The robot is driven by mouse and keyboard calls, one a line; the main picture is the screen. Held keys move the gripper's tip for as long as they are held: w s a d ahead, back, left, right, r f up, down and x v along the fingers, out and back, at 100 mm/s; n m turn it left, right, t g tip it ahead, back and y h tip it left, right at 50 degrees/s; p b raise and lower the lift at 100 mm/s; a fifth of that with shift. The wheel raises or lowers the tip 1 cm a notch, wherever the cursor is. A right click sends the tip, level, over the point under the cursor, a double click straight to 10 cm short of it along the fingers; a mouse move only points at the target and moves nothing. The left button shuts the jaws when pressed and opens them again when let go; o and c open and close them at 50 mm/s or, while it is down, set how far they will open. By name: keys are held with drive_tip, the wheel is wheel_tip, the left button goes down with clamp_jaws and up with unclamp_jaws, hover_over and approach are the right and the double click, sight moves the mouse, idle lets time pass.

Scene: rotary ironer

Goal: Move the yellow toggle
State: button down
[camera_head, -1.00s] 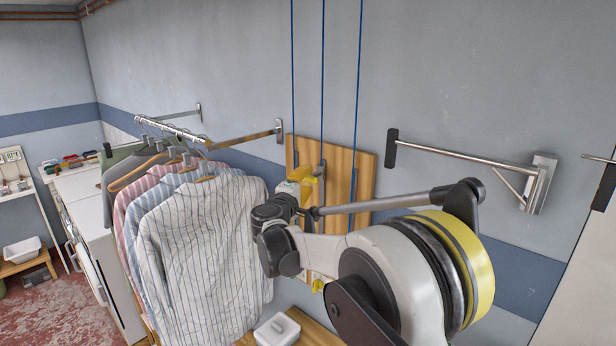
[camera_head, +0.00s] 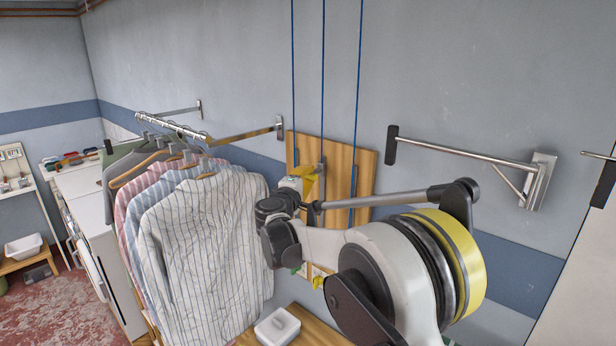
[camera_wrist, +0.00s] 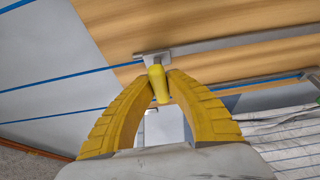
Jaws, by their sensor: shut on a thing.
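The yellow toggle (camera_wrist: 158,82) shows in the wrist view, a short yellow handle on a grey mount (camera_wrist: 153,58) fixed to the wooden board (camera_wrist: 110,20). My gripper (camera_wrist: 159,84) has yellow ribbed fingers, one on each side of the toggle, and is shut on it near the fingertips. In the head view, my gripper (camera_head: 308,180) is at the wooden board (camera_head: 345,165) on the wall. My wrist and arm hide most of the toggle there.
Striped shirts (camera_head: 205,225) hang on a rail (camera_head: 170,127) left of my arm. A wall bracket (camera_head: 465,157) sticks out at the right. A white lidded box (camera_head: 277,328) stands on a wooden surface below. Blue cables (camera_head: 323,80) run up the wall above the board.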

wheel_tip(320, 180, down, 34)
drive_tip(key=b, duration=2.2)
drive_tip(key=shift+b, duration=0.35)
drive_tip(key=shift+f, duration=0.15)
drive_tip(key=c, duration=1.3)
unclamp_jaws()
drive_tip(key=shift+c, duration=0.2)
drive_tip(key=v, duration=1.2)
